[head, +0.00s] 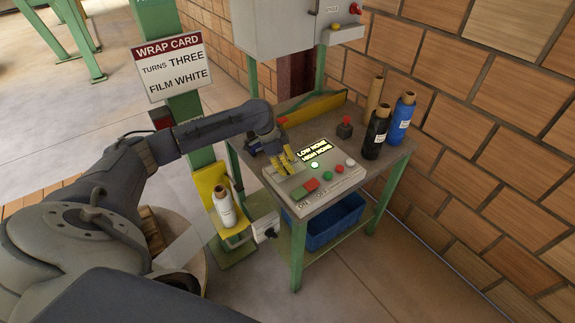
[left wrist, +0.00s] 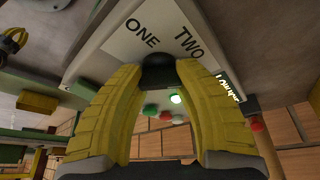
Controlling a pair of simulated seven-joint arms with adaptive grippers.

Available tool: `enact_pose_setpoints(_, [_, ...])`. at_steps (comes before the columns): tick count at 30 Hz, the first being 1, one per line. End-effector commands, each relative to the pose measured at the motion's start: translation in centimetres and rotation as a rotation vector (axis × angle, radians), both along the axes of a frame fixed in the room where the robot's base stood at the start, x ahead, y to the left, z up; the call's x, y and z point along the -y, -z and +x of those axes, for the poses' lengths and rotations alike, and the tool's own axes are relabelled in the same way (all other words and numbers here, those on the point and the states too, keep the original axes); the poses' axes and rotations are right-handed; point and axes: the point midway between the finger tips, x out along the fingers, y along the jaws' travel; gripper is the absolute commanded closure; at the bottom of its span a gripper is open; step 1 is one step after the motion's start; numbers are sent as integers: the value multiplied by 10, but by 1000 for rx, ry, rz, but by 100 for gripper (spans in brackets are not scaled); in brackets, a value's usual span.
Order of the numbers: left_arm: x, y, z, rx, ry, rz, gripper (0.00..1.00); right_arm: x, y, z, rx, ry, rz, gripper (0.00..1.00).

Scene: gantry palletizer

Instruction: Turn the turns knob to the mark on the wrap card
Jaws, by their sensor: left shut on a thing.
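The wrap card (head: 172,68) stands on a green post at the upper left of the head view and reads "TURNS THREE, FILM WHITE". The grey control panel (head: 336,186) sits on the green-legged table. My left gripper (head: 287,160), with yellow fingers, is at the panel's left part. In the left wrist view, the left gripper (left wrist: 160,72) is shut on the black turns knob (left wrist: 158,76), a finger on each side. The labels ONE and TWO show on the panel beyond the knob. The knob's pointer and any THREE label are hidden. My right gripper is out of view.
Red and green buttons (head: 311,185) lie on the panel. A black roll (head: 376,134), a blue roll (head: 401,119) and a brown tube (head: 374,92) stand at the table's right. A white roll (head: 225,208) stands left of the table.

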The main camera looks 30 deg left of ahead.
Motion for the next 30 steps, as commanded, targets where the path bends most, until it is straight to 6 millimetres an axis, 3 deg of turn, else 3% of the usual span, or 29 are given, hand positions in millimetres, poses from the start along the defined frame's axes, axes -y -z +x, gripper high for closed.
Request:
enact_pose_setpoints(9, [4,-2,2,4,178,-8,96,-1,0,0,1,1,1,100])
enact_pose_setpoints(20, [5,-2,2,6,197,-9,96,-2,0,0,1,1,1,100])
enact_pose_setpoints(21, [5,-2,2,6,197,-10,63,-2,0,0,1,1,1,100])
enact_pose_setpoints(28, [3,-1,1,4,195,-7,36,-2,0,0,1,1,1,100])
enact_pose_setpoints(30, [3,-1,1,3,195,-5,35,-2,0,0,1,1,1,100])
